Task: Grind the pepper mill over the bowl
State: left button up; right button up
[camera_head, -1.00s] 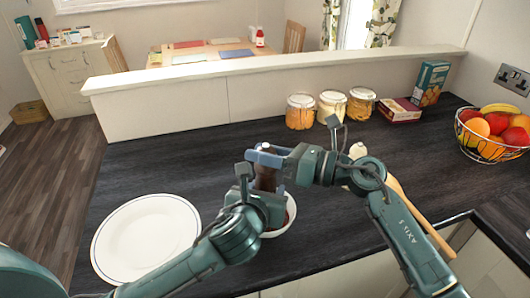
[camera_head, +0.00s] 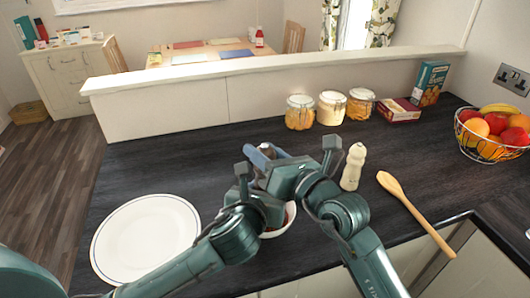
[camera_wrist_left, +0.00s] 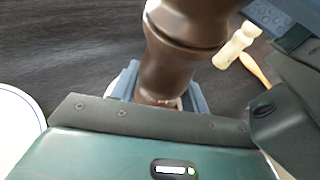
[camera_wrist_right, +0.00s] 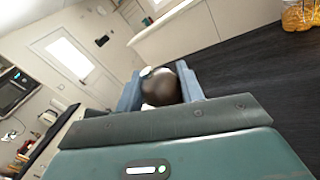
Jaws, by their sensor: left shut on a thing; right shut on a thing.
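The dark brown pepper mill (camera_wrist_left: 175,60) is held over the white bowl (camera_head: 290,215), mostly hidden behind my grippers in the head view. My left gripper (camera_wrist_left: 160,95) is shut on the lower body of the mill. My right gripper (camera_head: 265,160) is shut on the mill's round top, which shows between its fingers in the right wrist view (camera_wrist_right: 162,90). Only part of the bowl's rim and some reddish contents show beneath the grippers.
A white plate (camera_head: 146,238) lies at left. A cream mill (camera_head: 353,167) and a wooden spoon (camera_head: 416,213) are to the right. Jars (camera_head: 331,108), boxes (camera_head: 401,110) and a wire fruit basket (camera_head: 492,135) stand along the back and right.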

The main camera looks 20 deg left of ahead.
jog(key=shift+t, duration=0.3)
jog(key=o, duration=1)
jog(key=shift+d+m, duration=0.15)
jog(key=shift+m, duration=0.15)
jog(key=v, duration=1.1)
jog(key=shift+s+d, duration=0.25)
jog(key=shift+s, duration=0.15)
jog(key=shift+r, duration=0.15)
notch_tip(320, 180, up, 7)
